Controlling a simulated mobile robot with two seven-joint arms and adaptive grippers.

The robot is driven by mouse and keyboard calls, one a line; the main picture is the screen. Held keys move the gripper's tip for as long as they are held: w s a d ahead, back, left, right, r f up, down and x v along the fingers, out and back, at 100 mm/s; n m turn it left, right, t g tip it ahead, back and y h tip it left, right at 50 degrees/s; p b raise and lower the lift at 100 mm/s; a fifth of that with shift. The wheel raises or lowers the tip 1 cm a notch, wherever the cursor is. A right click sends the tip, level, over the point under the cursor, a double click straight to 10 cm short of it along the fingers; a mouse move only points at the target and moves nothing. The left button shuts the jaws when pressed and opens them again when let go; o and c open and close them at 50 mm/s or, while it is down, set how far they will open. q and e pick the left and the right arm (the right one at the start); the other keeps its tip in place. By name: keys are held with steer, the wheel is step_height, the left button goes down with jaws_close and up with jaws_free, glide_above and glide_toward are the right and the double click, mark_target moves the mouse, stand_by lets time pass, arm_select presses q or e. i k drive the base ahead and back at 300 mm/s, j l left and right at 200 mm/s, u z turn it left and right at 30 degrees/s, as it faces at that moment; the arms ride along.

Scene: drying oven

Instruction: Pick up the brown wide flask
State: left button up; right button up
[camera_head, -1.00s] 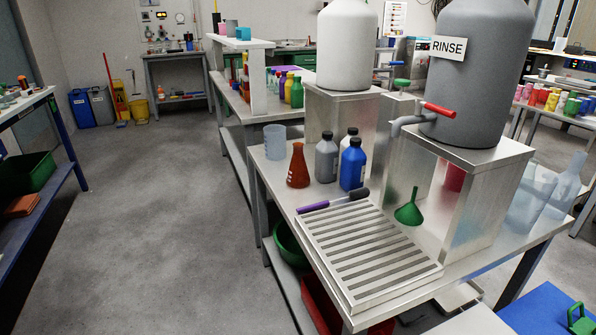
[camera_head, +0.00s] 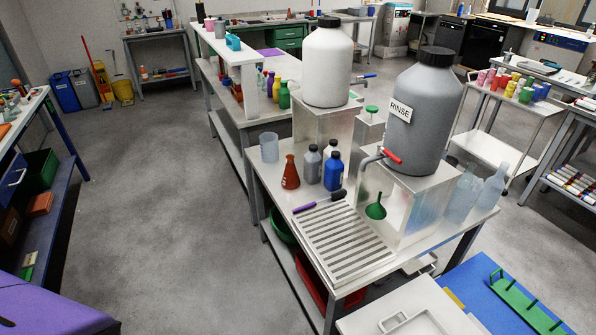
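A brown conical flask (camera_head: 290,174) with a wide base and narrow neck stands upright on the steel bench (camera_head: 262,183), near its left edge. It is the only brown flask I can make out. A grey bottle (camera_head: 312,164) and a blue bottle (camera_head: 333,171) stand close to its right, with another dark-capped bottle behind them. A pale translucent beaker (camera_head: 269,147) stands behind it to the left. Neither of my grippers is in view.
A slatted drain tray (camera_head: 347,244) with a purple-handled brush (camera_head: 318,202) at its back lies in front of the flask. The grey RINSE tank (camera_head: 424,115) and white tank (camera_head: 327,65) stand on raised steel stands. Open floor (camera_head: 160,215) lies left of the bench.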

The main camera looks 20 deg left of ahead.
mark_target(291, 181)
steer(key=i+j+z, duration=0.1)
steer(key=j+z, duration=0.2)
steer(key=z, duration=0.15)
steer(key=i+j+z, duration=0.1)
steer(key=j+z, duration=0.7)
steer(key=j, duration=1.2)
steer(key=k+j+z, duration=0.1)
steer(key=j, duration=0.45)
